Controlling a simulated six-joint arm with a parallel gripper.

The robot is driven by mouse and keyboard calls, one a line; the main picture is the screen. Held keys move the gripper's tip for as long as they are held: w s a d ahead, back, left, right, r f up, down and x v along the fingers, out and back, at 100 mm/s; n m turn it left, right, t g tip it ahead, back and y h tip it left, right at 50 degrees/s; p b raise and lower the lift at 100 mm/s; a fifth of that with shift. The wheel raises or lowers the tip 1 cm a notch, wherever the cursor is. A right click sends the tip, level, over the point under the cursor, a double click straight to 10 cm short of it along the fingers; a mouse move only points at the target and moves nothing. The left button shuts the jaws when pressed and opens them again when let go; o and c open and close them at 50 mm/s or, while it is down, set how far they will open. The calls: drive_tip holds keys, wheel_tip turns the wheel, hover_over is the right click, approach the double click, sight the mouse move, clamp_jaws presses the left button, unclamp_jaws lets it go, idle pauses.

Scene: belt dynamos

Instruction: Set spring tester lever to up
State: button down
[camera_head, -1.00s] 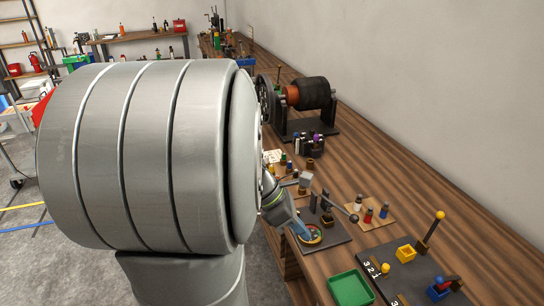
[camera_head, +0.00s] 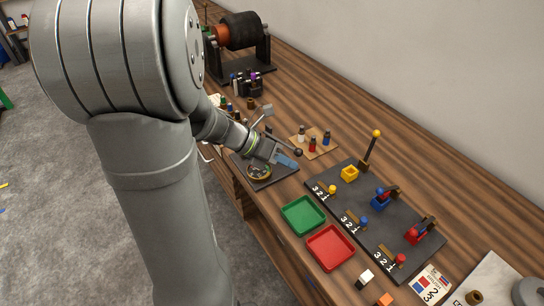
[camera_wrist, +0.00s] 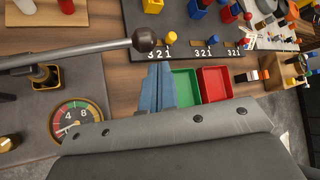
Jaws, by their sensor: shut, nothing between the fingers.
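The spring tester appears to be the dark plate (camera_head: 285,171) with a round dial gauge (camera_head: 259,172); the gauge also shows in the wrist view (camera_wrist: 76,119). Its metal lever (camera_wrist: 85,53) ends in a dark ball knob (camera_wrist: 144,38), which shows in the head view (camera_head: 298,152). The lever runs across the wrist view from the left edge; its height is hard to judge. My gripper (camera_head: 290,162) is shut and empty, near the knob. In the wrist view its blue fingers (camera_wrist: 158,66) lie just below the knob, with no clear contact.
A green tray (camera_head: 302,216) and a red tray (camera_head: 330,248) lie near the table's front edge. A dark panel (camera_head: 345,190) with yellow, blue and red stations stands to the right. A wooden board (camera_head: 320,151) with small bottles lies behind the knob.

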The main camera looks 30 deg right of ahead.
sight(296, 152)
drive_tip(key=w+r, duration=0.1)
drive_tip(key=d+r, duration=0.1)
drive_tip(key=shift+w+d+r, duration=0.1)
drive_tip(key=shift+w+r, duration=0.25)
drive_tip(key=shift+d, duration=0.15)
drive_tip(key=shift+w+r+g, duration=0.2)
drive_tip(key=shift+r+g, duration=0.1)
drive_tip(key=shift+r, duration=0.05)
drive_tip(key=w+r+g, duration=0.1)
drive_tip(key=w+r, duration=0.2)
drive_tip(key=w, duration=0.3)
drive_tip(key=w+r+n+g, duration=0.1)
drive_tip(key=w+r, duration=0.2)
drive_tip(key=w, duration=0.4)
drive_tip(key=w+r+n+g+h, duration=0.1)
drive_tip(key=w+r, duration=0.2)
drive_tip(key=w, duration=0.3)
drive_tip(key=shift+w+r, duration=0.4)
idle(0.3)
